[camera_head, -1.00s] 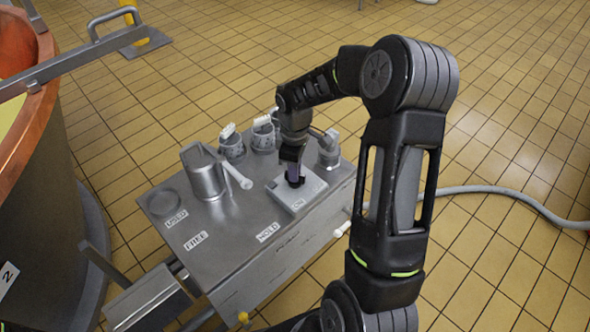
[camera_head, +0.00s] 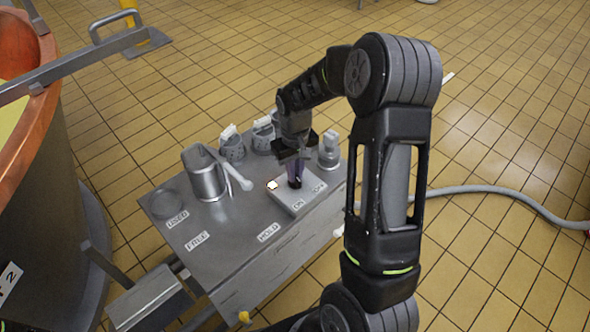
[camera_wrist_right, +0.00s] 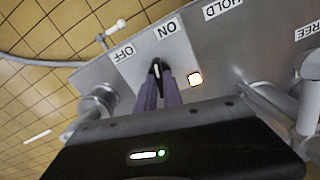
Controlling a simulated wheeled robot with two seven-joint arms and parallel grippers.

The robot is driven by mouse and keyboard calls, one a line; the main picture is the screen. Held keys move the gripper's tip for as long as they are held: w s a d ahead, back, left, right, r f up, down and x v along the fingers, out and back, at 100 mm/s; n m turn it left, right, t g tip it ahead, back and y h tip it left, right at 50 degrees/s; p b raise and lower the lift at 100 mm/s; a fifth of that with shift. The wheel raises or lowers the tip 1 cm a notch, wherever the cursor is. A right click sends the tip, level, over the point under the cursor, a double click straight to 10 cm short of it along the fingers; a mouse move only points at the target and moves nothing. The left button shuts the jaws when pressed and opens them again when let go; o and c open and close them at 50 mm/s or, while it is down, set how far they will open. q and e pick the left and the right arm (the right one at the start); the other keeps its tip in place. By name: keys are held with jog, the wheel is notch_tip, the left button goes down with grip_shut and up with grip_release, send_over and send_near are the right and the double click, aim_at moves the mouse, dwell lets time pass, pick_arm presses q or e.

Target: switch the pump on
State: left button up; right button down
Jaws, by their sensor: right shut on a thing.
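The pump's switch box (camera_head: 284,203) is a pale grey plate on the metal cart top, marked ON and OFF. It also shows in the right wrist view (camera_wrist_right: 178,58). My right gripper (camera_head: 295,180) reaches down over it. Its purple-grey fingers (camera_wrist_right: 156,88) are shut on a small dark switch lever (camera_wrist_right: 157,69), mostly hidden between them. The lever's visible end lies nearer the ON label (camera_wrist_right: 166,29) than the OFF label (camera_wrist_right: 122,52). A small lamp (camera_head: 272,184) at the box's corner glows white with an orange edge. My left gripper is not in view.
The cart top (camera_head: 225,231) also carries a metal jug (camera_head: 205,176), small containers (camera_head: 232,148) and a metal bottle (camera_head: 329,152) close to the gripper. A copper vat (camera_head: 40,130) stands at the left. A grey hose (camera_head: 480,190) runs over the tiled floor at right.

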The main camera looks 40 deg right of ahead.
jog(key=shift+m+p, duration=0.3)
jog(key=shift+m, duration=1.3)
jog(key=c, duration=1.5)
grip_release()
jog(key=shift+r+p, duration=0.7)
jog(key=shift+r, duration=3.25)
